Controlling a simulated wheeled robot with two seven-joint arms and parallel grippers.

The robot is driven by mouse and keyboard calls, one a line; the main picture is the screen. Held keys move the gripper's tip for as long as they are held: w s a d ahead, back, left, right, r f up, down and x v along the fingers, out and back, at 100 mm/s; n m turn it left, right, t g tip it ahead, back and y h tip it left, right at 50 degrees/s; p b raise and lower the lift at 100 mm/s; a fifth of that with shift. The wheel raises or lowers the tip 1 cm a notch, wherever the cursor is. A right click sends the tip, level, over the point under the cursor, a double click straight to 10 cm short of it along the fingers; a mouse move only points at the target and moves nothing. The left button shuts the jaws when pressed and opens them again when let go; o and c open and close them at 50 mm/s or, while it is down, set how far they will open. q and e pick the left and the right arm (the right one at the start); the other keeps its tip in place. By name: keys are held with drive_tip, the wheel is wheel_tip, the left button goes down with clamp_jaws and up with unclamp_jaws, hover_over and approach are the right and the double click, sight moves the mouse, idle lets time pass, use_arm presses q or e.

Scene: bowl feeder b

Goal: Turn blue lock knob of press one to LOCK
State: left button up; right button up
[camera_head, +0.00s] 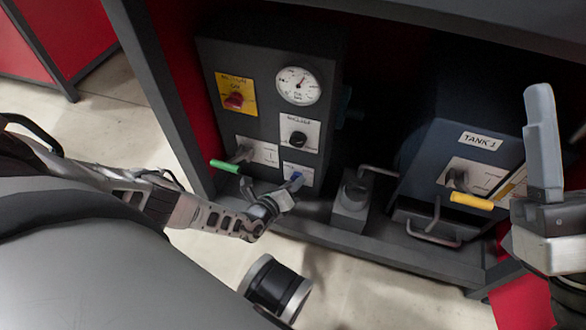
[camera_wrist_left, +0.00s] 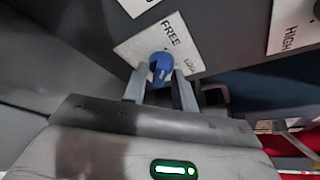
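The blue lock knob (camera_head: 296,178) is low on the front of the left dark press panel (camera_head: 262,112). In the left wrist view the blue knob (camera_wrist_left: 161,68) sits on a white plate (camera_wrist_left: 146,45) marked FREE, with a smaller, blurred word to its right. My left gripper (camera_head: 284,196) is at this knob. Its two fingers (camera_wrist_left: 160,88) stand close against either side of the knob and appear shut on it. The knob's exact pointing is hard to read. My right gripper (camera_head: 548,150) is raised at the right edge, away from the panel and partly out of frame.
The panel also carries a gauge (camera_head: 298,85), a red knob (camera_head: 233,101), a black knob (camera_head: 298,138) and a green-handled lever (camera_head: 225,166) close to my left gripper. A tank unit (camera_head: 465,150) with a yellow-handled lever (camera_head: 471,201) stands right. A grey ledge (camera_head: 385,250) runs below.

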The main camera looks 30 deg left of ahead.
use_arm(q)
drive_tip(key=shift+r, duration=0.1)
drive_tip(key=shift+w+m+g+y+p, duration=0.15)
drive_tip(key=shift+m+g+y+p, duration=0.55)
drive_tip(key=shift+m+y+p, duration=1.2)
use_arm(e)
drive_tip(key=shift+w+d+f+m+h+b, duration=0.1)
drive_tip(key=shift+w+f+m+h+b, duration=0.2)
drive_tip(key=shift+f+m+h, duration=0.6)
drive_tip(key=shift+w+d+f+m+h+b, duration=0.15)
drive_tip(key=shift+w+f+m+h, duration=0.2)
drive_tip(key=shift+m+h, duration=0.55)
drive_tip(key=shift+w+a+f+m+h+b, duration=0.1)
drive_tip(key=shift+w+f+m+h+b, duration=0.15)
drive_tip(key=shift+f+m+h, duration=0.7)
use_arm(q)
drive_tip(key=shift+m+h, duration=0.3)
drive_tip(key=shift+m, duration=0.2)
use_arm(e)
drive_tip(key=shift+r+m+y, duration=0.25)
drive_tip(key=shift+y, duration=0.1)
use_arm(q)
drive_tip(key=o, duration=0.6)
drive_tip(key=shift+o, duration=0.2)
drive_tip(key=shift+d, duration=0.1)
use_arm(e)
drive_tip(key=shift+r, duration=0.1)
